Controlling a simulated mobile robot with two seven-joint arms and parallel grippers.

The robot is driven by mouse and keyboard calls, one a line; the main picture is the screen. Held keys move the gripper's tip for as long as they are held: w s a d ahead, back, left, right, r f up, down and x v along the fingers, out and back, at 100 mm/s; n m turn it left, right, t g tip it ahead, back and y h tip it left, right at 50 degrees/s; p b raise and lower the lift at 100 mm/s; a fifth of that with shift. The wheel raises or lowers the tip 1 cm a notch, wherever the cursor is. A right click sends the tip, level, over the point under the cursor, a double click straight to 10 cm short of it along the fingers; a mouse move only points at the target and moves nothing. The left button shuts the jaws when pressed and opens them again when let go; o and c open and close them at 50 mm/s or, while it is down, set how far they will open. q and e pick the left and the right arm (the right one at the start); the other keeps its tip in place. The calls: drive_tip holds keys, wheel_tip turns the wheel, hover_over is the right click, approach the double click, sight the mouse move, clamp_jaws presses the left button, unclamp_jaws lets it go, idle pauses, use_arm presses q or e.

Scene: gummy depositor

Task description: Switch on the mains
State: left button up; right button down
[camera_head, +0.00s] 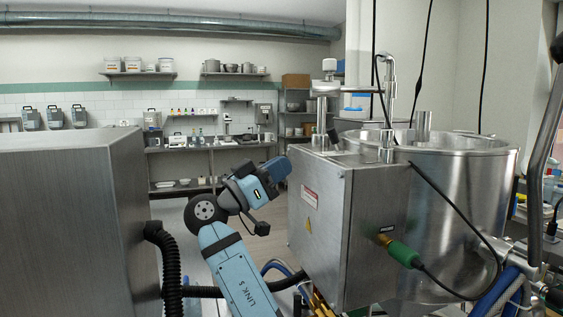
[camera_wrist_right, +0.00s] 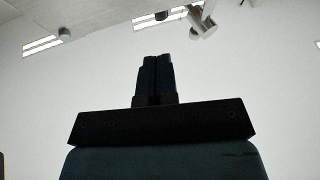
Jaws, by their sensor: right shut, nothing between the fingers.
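A steel control box (camera_head: 350,225) stands in the middle of the head view, with a red-and-white label and a yellow warning triangle on its left face. I cannot make out a mains switch on the faces that show. My blue right arm rises from below, left of the box. My right gripper (camera_head: 280,168) is by the box's upper left edge; whether it touches cannot be told. In the right wrist view, its dark fingers (camera_wrist_right: 154,78) are shut together and empty, against a pale wall and ceiling. My left gripper is not in view.
A green plug (camera_head: 402,252) with a black cable sits in the box's right face. A large steel kettle (camera_head: 460,190) stands behind. A big steel cabinet (camera_head: 70,220) fills the left, with a black hose (camera_head: 165,265) beside it. Shelves and a bench line the back wall.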

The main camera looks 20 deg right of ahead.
sight(330, 136)
drive_tip(key=p+x, duration=0.3)
drive_tip(key=x, duration=0.7)
drive_tip(key=shift+p, duration=0.3)
drive_tip(key=shift+d+r, duration=0.2)
drive_tip(key=shift+d, duration=0.3)
drive_tip(key=shift+d, duration=0.2)
